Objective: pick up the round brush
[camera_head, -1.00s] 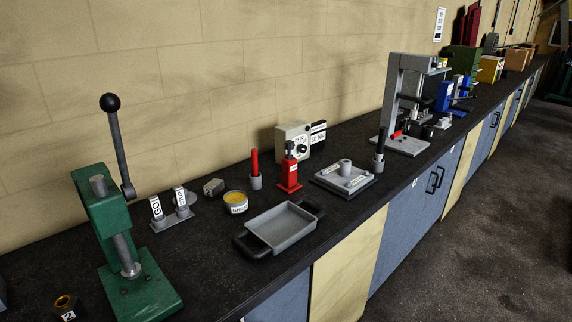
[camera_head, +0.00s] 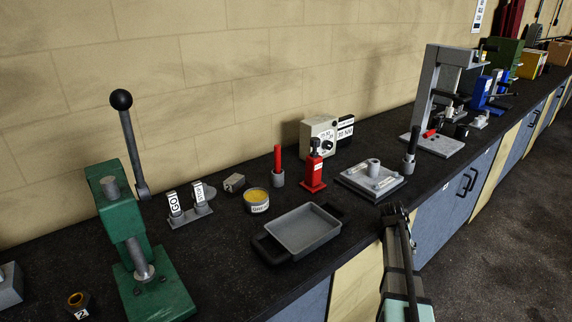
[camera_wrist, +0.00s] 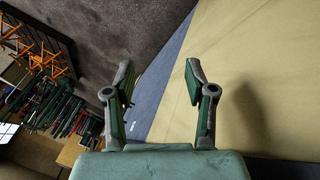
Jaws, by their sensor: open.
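I cannot tell for certain which thing is the round brush. One candidate is an upright dark tool with a grey lower part (camera_head: 410,150), beside the grey plate. Another is a red-handled piece (camera_head: 278,160) standing in a grey cup. In the wrist view my gripper (camera_wrist: 158,76) is open, with nothing between its fingers. It faces the cabinet fronts and the floor. In the head view my arm (camera_head: 398,255) shows at the lower right, in front of the bench edge, apart from both candidates.
The dark bench (camera_head: 235,255) holds a green lever press (camera_head: 125,225), a grey tray (camera_head: 305,230), a yellow-topped tin (camera_head: 256,200), a red bottle jack (camera_head: 313,170), a grey plate (camera_head: 372,180) and a grey press frame (camera_head: 433,95). The floor aisle (camera_head: 510,240) is clear.

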